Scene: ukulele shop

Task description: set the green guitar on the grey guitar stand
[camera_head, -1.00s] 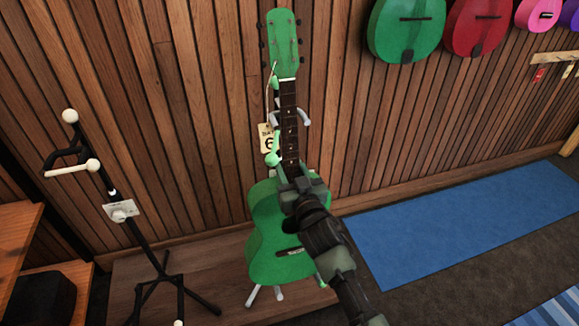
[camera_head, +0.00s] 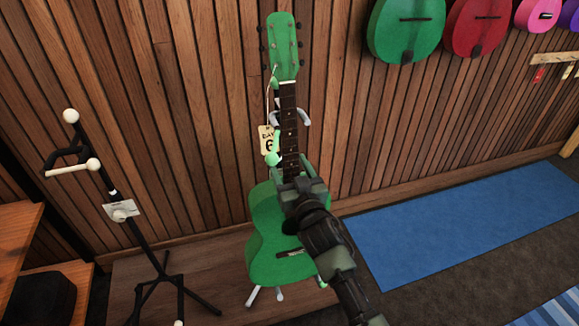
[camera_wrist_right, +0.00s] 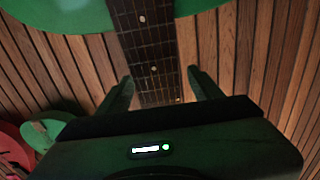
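The green guitar (camera_head: 268,232) stands upright, leaning back at the wall, with its dark fretboard facing me. The grey guitar stand (camera_head: 304,118) shows behind it: a hooked arm beside the neck and pale feet below the body. The guitar appears to rest on it, but the contact is hidden. My right gripper (camera_head: 291,172) is at the lower neck, its fingers apart on either side. In the right wrist view, the neck (camera_wrist_right: 150,60) lies between the two open fingers (camera_wrist_right: 160,90), with a visible gap at the right finger. My left gripper is not in view.
A black stand (camera_head: 140,235) with white knobs and a label stands empty at left. A wooden platform (camera_head: 125,285) lies below the guitar. A blue mat (camera_head: 460,225) lies at right. Several instruments, including a red one (camera_head: 478,28), hang on the wall.

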